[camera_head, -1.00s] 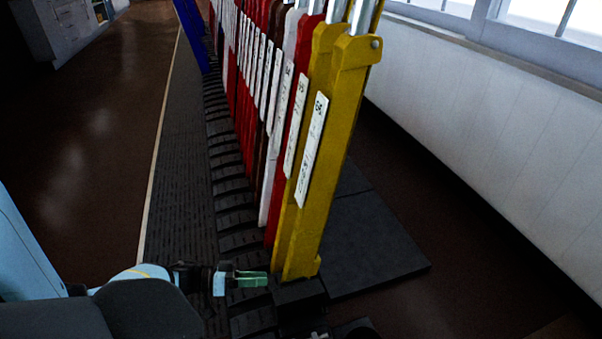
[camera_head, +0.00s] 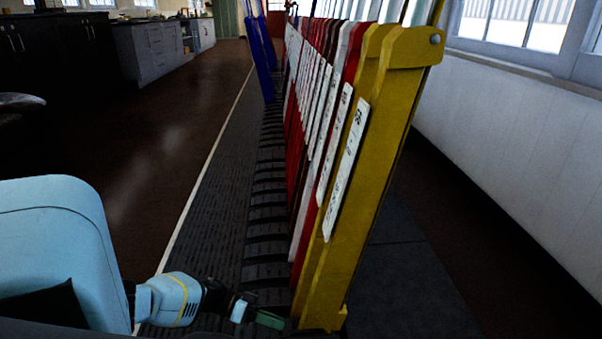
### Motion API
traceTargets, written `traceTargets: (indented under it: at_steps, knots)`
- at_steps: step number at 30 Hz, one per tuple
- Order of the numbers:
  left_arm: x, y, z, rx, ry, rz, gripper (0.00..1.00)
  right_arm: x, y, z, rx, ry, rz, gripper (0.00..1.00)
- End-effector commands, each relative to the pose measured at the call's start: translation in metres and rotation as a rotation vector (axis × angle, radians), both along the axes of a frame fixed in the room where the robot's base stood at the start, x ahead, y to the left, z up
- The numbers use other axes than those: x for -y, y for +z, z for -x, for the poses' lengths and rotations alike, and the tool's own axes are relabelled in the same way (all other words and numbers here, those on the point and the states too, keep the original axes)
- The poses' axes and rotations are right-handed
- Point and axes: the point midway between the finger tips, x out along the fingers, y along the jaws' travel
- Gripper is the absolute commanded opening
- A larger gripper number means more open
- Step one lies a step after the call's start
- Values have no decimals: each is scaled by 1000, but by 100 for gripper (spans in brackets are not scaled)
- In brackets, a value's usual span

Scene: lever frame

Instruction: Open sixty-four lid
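A row of upright levers stands in the middle of the head view. The nearest is a yellow lever (camera_head: 378,170) with a white number plate (camera_head: 346,170); its number is too small to read for sure. No lid can be made out, and I cannot tell which part is marked sixty-four. My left gripper (camera_head: 270,320) is low at the bottom edge, with greenish fingers pointing right toward the foot of the yellow levers. It appears a little apart from them. Its finger gap cannot be made out. My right gripper is not in view.
Red, white and brown levers stand close behind the yellow ones, with blue levers (camera_head: 262,58) farther back. A dark ribbed walkway (camera_head: 215,200) runs along their left. The brown floor (camera_head: 150,150) left of it is clear. A white panelled wall (camera_head: 510,150) stands right.

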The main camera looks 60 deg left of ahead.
Motion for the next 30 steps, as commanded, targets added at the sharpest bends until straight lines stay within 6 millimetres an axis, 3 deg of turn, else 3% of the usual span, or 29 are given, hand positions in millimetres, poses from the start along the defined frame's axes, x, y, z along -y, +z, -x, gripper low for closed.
traceTargets:
  at_steps: [13, 26, 30]
  knots:
    - [41, -17, -44, 2, 0, 2, 33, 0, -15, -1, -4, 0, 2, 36]
    - [47, -19, -51, 0, 0, 0, 33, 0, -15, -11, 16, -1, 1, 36]
    - [47, -19, -51, 0, 0, 0, 16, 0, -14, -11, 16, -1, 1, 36]
